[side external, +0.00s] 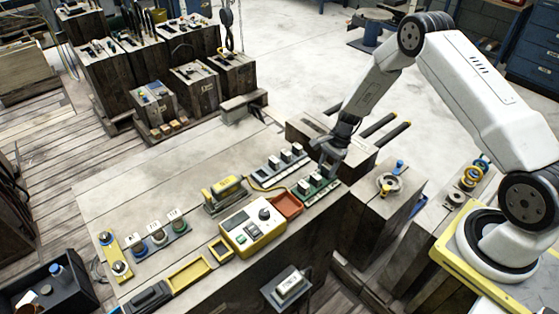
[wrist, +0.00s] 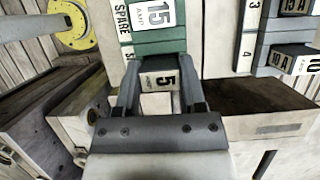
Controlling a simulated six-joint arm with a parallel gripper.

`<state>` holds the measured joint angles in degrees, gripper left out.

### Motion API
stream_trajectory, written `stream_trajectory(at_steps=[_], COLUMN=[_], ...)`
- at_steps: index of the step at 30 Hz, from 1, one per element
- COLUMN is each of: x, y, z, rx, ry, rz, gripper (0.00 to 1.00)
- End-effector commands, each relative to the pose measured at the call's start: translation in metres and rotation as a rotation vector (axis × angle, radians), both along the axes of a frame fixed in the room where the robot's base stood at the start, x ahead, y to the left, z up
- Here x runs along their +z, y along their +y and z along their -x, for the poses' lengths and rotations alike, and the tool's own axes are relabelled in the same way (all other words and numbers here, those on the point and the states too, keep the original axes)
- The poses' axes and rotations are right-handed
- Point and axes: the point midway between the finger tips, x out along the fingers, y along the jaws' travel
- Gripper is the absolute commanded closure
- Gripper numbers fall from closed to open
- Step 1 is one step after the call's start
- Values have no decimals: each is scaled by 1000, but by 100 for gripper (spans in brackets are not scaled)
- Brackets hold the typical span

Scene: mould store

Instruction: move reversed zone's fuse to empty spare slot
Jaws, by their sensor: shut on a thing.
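The green spare rack (side external: 322,193) lies at the right end of the bench, and it also shows at the top of the wrist view (wrist: 158,48), marked SPARE. A fuse marked 15 AMP (wrist: 153,14) sits in it. My gripper (side external: 329,165) is down at the rack's right end. In the wrist view my gripper (wrist: 160,88) is shut on a dark fuse with a white label reading 5 (wrist: 161,81). I cannot tell whether this fuse is seated or just above the rack. The grey zone rack (wrist: 269,45) has labels 3 and 4 and fuses marked 15 A and 10 A.
The yellow control box (side external: 254,226) with a knob and an orange-red tray (side external: 287,205) stand close to the green rack. A yellow connector (side external: 226,188) sits behind them. Wooden blocks (side external: 373,195) stand to the right, past the bench edge. The bench's back left is clear.

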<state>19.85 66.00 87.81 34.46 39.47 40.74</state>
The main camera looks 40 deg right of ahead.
Motion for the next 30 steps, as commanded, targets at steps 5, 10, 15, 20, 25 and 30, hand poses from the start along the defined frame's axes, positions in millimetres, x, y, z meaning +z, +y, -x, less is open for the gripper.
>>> stream_trajectory(at_steps=[5,10,15,20,25,30], x=[-3,-6,-7,-7,-7,-7], y=[0,0,0,0,0,0], z=[0,0,0,0,0,0], rx=[0,0,0,0,0,0], ry=[0,0,-1,-1,-1,0], rz=[0,0,0,0,0,0], gripper=[100,100,100,100,100,7])
